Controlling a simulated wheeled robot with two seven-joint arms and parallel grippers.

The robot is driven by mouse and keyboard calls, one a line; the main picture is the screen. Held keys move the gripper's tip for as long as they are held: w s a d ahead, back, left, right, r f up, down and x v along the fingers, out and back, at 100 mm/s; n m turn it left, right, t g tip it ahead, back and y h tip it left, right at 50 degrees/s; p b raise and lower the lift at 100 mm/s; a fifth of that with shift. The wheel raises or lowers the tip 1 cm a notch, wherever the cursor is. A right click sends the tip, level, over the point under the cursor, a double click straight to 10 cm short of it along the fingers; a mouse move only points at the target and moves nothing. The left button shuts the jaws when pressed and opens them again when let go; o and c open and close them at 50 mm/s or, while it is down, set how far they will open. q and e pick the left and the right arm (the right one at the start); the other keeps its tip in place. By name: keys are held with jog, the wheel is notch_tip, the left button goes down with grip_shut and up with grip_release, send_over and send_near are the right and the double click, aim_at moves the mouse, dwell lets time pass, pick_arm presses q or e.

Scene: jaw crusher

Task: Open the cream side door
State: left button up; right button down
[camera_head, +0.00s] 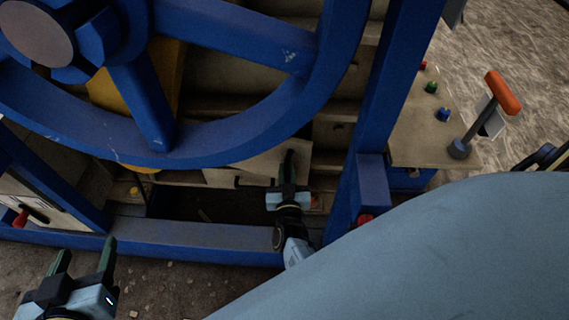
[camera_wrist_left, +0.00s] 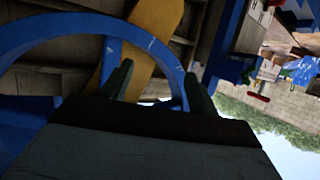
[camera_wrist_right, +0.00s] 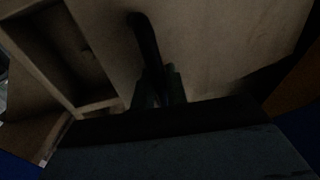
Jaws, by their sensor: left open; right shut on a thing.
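The cream side door (camera_head: 262,163) shows low behind the big blue wheel in the head view, partly hidden by the wheel rim and my right gripper. It fills much of the right wrist view as a pale panel (camera_wrist_right: 215,45). A dark bar handle (camera_wrist_right: 146,40) stands on it. My right gripper (camera_head: 288,172) is shut on this handle, its fingers (camera_wrist_right: 158,88) around the near end. How far the door stands from its frame I cannot tell. My left gripper (camera_head: 85,258) is open and empty at the lower left, outside the blue frame, away from the door.
The blue wheel (camera_head: 225,140) hangs just above my right gripper. A blue beam (camera_head: 200,240) runs low in front of it, and a blue post (camera_head: 385,90) stands to its right. A cream control panel (camera_head: 425,130) holds buttons and an orange-handled lever (camera_head: 502,92).

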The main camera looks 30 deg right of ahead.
jog(key=shift+s+a+r+p, duration=0.15)
jog(key=shift+a+p, duration=0.2)
jog(key=shift+a, duration=0.35)
pick_arm(q)
jog(key=s+a+f+g, duration=0.1)
jog(key=s+a+f+g+y, duration=0.1)
jog(key=f, duration=0.1)
jog(key=shift+s, duration=0.15)
jog(key=shift+d, duration=0.1)
pick_arm(e)
jog(key=c, duration=1.5)
grip_release()
jog(key=shift+d, duration=0.1)
jog(key=shift+d, duration=0.1)
pick_arm(q)
jog(key=shift+f+g, duration=0.1)
jog(key=shift+g, duration=0.2)
pick_arm(e)
jog(key=shift+s, duration=0.1)
